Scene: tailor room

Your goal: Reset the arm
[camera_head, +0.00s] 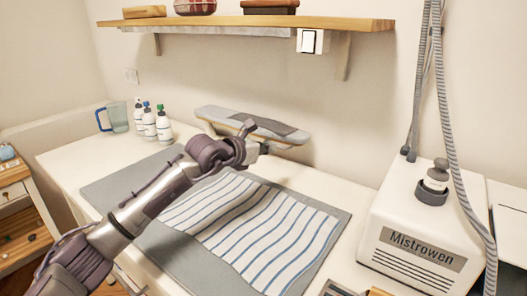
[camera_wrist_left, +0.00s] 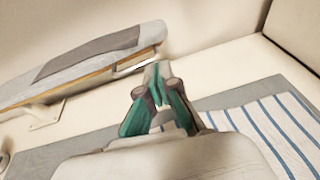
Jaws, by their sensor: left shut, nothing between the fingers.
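My left arm comes in from the lower left of the head view and reaches over the table. My left gripper (camera_head: 248,128) is above the back part of the table, in front of the small ironing board. In the left wrist view the fingers of the left gripper (camera_wrist_left: 157,92) are together with nothing between them. A striped cloth (camera_head: 262,229) lies flat on the grey mat (camera_head: 106,193), below and to the right of the gripper. The right gripper is not in view.
The ironing board (camera_head: 222,115) stands at the back, close to the gripper. A white Mistrowen machine (camera_head: 410,209) with hoses stands at the right. Several bottles (camera_head: 163,126) and a blue-handled jug (camera_head: 118,117) stand at the back left. A wooden shelf (camera_head: 345,24) hangs above.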

